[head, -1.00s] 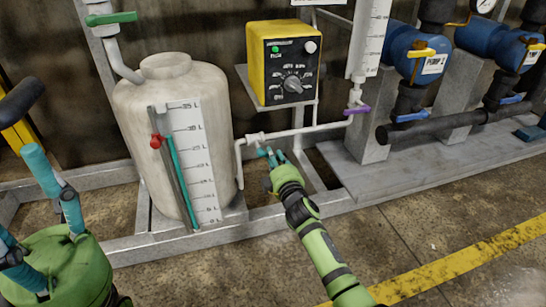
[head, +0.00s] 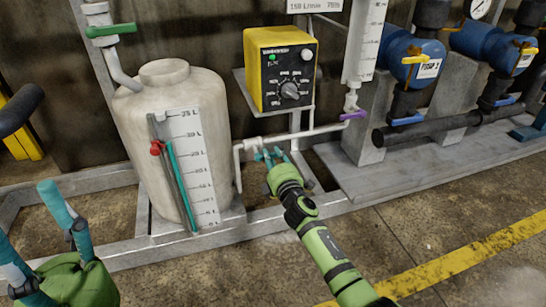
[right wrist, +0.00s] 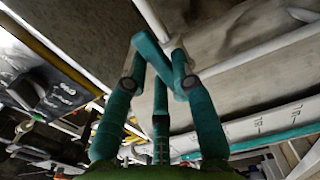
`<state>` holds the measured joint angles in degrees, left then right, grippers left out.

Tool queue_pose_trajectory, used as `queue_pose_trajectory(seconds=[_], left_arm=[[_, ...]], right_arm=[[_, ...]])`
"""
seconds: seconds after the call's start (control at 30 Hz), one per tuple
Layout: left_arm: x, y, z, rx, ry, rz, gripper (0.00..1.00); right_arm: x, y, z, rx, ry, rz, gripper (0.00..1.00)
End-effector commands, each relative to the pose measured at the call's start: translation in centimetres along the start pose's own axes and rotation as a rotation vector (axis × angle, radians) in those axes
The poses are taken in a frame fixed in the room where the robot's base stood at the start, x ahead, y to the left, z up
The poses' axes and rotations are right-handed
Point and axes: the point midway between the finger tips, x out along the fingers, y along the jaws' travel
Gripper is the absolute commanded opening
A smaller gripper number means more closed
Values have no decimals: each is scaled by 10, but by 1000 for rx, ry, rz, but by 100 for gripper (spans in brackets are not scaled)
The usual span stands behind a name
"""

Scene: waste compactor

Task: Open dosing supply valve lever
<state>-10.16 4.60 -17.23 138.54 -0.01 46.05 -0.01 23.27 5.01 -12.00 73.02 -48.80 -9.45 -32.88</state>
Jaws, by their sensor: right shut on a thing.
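A white dosing pipe (head: 318,131) runs from beside the cream tank (head: 170,125) to the right, with a white valve fitting (head: 251,143) near the tank. My right gripper (head: 268,155) is at this pipe, just right of the fitting. In the right wrist view its teal fingers (right wrist: 162,58) are drawn together by a white pipe part (right wrist: 172,44). They hold something at the valve; a lever is not clearly seen, as the fingers cover the spot. My left gripper (head: 28,235) is at the lower left, fingers apart, empty and away from the valve.
A yellow controller box (head: 280,70) sits above the pipe. A purple lever (head: 352,115) is to the right and a green lever (head: 111,30) above the tank. A grey frame rail (head: 290,212) runs below. Blue pumps (head: 400,55) stand at right.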

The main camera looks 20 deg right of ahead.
Motion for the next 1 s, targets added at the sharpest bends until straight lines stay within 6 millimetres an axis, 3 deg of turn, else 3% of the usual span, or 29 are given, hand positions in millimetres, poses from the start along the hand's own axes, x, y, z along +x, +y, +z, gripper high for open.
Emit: queue_pose_trajectory(seconds=[0.33, 0.37, 0.4, 0.43, 0.8, 1.0], left_arm=[[-1, 0, 1, 0, -4, 3, 48], [-1, 0, 1, 0, -5, 3, 48], [-1, 0, 1, -1, -5, 3, 48], [-1, 0, 1, -1, -5, 3, 48], [-3, 0, 3, 1, -16, 6, 48], [-2, 0, 2, 1, -11, 4, 48]], right_arm=[[1, 4, 1, -11, -2, 6, 0], [1, 4, 1, -11, -2, 7, 29], [1, 4, 1, -10, -2, 7, 45], [1, 4, 1, -10, -2, 7, 50], [-2, 1, 1, -6, -1, 2, 50], [-21, 0, 1, -9, -1, 3, 50]])
